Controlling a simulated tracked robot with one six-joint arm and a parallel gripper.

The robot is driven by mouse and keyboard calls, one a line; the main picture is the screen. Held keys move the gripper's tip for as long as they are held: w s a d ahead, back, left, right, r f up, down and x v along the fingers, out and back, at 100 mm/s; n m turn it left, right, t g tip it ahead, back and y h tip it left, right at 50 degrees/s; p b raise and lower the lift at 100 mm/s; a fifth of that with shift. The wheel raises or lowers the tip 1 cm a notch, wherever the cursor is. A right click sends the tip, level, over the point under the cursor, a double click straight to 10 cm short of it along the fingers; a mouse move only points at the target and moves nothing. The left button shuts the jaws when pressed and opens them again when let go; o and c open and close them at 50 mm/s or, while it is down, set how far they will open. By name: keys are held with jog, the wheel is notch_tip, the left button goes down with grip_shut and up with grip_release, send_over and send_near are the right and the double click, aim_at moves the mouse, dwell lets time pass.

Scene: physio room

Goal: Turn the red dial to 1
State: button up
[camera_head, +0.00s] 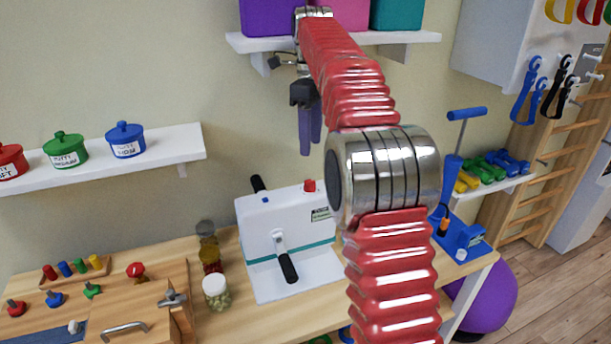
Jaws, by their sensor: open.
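A red knob with a star-like top (136,270) stands on the wooden board at the lower left. A small red cap (309,185) sits on top of the white crank machine (285,240) at the middle of the bench. Another red knob (15,307) stands at the far left. I cannot tell which of these is the red dial, and no numbers are readable on them. My gripper (311,138) has purple fingers pointing down, in front of the wall and above the white machine. It is open, with nothing seen between its fingers and apart from all the red knobs.
Jars (216,292) stand left of the machine. Colored pegs (65,269) and a metal handle (125,328) are on the left of the bench. A shelf (185,146) with lidded pots is above. A blue pump-like device (462,235) is at the right. My arm hides part of the bench.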

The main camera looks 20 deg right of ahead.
aim_at(310, 181)
jog(key=shift+w, duration=0.1)
jog(key=shift+f, duration=0.1)
dwell(0.3)
notch_tip(310, 181, down, 12)
jog(key=shift+a+r, duration=0.1)
dwell(0.6)
jog(key=shift+c, duration=0.2)
jog(key=c, duration=1)
